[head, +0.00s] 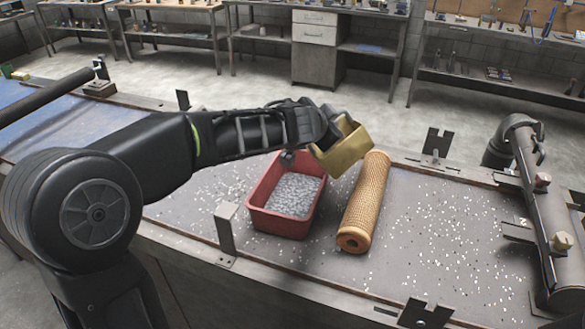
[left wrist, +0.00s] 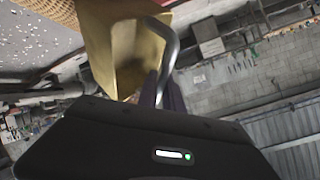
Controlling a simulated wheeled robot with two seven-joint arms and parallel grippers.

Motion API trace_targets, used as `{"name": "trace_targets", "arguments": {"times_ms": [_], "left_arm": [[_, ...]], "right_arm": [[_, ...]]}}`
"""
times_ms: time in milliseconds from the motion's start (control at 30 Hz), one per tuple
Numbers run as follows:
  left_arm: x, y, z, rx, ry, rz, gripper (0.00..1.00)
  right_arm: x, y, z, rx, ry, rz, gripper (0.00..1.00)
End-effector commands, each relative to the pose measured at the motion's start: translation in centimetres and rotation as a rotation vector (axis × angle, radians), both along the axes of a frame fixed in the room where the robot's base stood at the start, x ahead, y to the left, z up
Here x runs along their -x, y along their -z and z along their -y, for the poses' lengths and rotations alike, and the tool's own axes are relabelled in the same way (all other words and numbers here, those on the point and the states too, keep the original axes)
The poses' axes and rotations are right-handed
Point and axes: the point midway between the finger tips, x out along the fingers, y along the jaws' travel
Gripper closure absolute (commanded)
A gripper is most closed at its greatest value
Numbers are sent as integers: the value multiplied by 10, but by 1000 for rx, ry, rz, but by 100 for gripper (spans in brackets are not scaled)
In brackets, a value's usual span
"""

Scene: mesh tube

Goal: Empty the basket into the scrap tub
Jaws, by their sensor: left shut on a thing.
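The gold basket (head: 345,150) hangs tilted in the air above the bench, right of the red scrap tub and over the far end of the orange mesh tube. My left gripper (head: 327,122) is shut on the basket's handle. In the left wrist view, the basket (left wrist: 112,45) and its bent metal handle (left wrist: 168,50) show beyond my gripper's dark fingers (left wrist: 158,90). The basket's contents cannot be made out. The red tub (head: 258,217) stands on the bench with many pale grey bits inside. My right gripper is not in view.
The orange mesh tube (head: 364,200) lies on the bench just right of the tub. Pale bits are scattered over the bench top (head: 430,235). An upright metal bracket (head: 225,228) stands at the front edge, and a thick dark pipe (head: 545,215) is at the right.

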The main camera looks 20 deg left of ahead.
Motion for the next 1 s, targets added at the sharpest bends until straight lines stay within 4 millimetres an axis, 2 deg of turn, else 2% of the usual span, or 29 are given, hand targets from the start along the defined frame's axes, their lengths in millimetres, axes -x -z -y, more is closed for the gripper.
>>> {"name": "trace_targets", "arguments": {"times_ms": [33, 200, 400, 633, 1000], "left_arm": [[-4, 0, 10, -52, 3, -15, 100], [-12, 7, 34, -250, 2, -77, 100], [-18, 19, 55, -455, -3, -146, 100], [-21, 27, 66, -579, -5, -186, 100], [-21, 28, 68, -601, -8, -194, 100]], "right_arm": [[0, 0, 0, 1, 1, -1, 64], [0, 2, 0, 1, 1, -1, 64], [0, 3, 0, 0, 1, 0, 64], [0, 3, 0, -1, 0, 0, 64], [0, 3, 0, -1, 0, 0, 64]]}}
